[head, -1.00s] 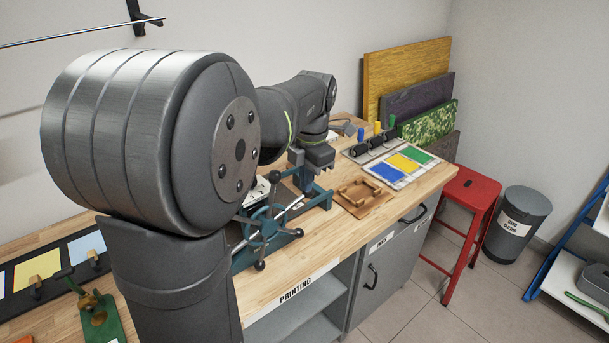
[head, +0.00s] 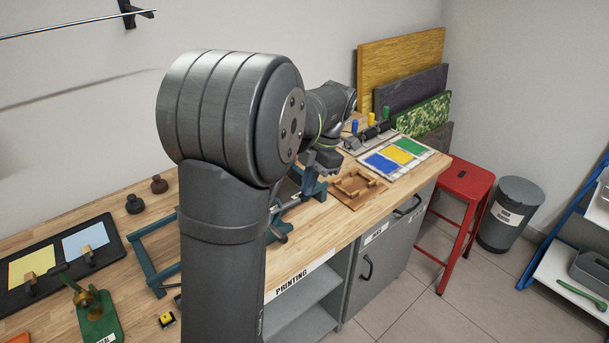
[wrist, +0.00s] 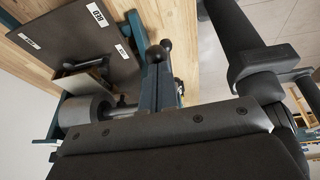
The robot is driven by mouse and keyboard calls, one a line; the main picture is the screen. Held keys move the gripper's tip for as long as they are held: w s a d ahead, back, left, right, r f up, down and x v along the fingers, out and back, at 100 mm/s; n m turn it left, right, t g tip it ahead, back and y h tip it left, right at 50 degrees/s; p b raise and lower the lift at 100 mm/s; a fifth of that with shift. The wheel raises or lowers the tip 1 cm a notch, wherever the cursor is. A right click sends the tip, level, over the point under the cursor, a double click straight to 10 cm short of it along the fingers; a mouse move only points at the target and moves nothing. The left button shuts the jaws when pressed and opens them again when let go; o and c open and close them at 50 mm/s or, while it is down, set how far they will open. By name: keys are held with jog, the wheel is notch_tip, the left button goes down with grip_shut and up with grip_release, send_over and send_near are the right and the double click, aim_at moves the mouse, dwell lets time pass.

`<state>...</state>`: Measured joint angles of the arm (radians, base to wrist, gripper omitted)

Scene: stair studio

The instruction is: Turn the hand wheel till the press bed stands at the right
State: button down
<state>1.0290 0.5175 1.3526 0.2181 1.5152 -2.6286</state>
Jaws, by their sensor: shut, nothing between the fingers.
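The press's teal frame (head: 150,240) stands on the bench, partly hidden behind my arm in the head view. Only a small part of the hand wheel (head: 277,233) shows beside my arm there. In the wrist view the hand wheel (wrist: 150,95) is nearly edge-on, with dark ball knobs at its top, on a shaft beside a silver roller (wrist: 76,112). The dark press bed (wrist: 75,45), labelled BED, lies at the wrist view's upper left. My gripper (head: 322,162) is shut and empty over the press's right part; its fingertips are hard to make out.
A wooden frame (head: 357,187), colour swatches (head: 396,157) and ink rollers lie right of the press. Two dark knobbed items (head: 159,184) and a black tray (head: 50,262) are to the left. A red stool (head: 463,185) and bin (head: 511,214) stand right of the bench.

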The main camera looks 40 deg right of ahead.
jog(key=shift+y, duration=0.9)
jog(key=f, duration=0.5)
jog(key=shift+d, duration=0.3)
jog(key=f+y, duration=0.1)
jog(key=a+f+y, duration=0.1)
jog(key=f+y, duration=0.1)
jog(key=a+f+y, duration=0.1)
jog(key=f+y, duration=0.1)
jog(key=shift+f, duration=0.2)
jog(key=shift+a+f+y, duration=0.9)
jog(key=shift+f+y, duration=0.2)
jog(key=shift+y, duration=0.2)
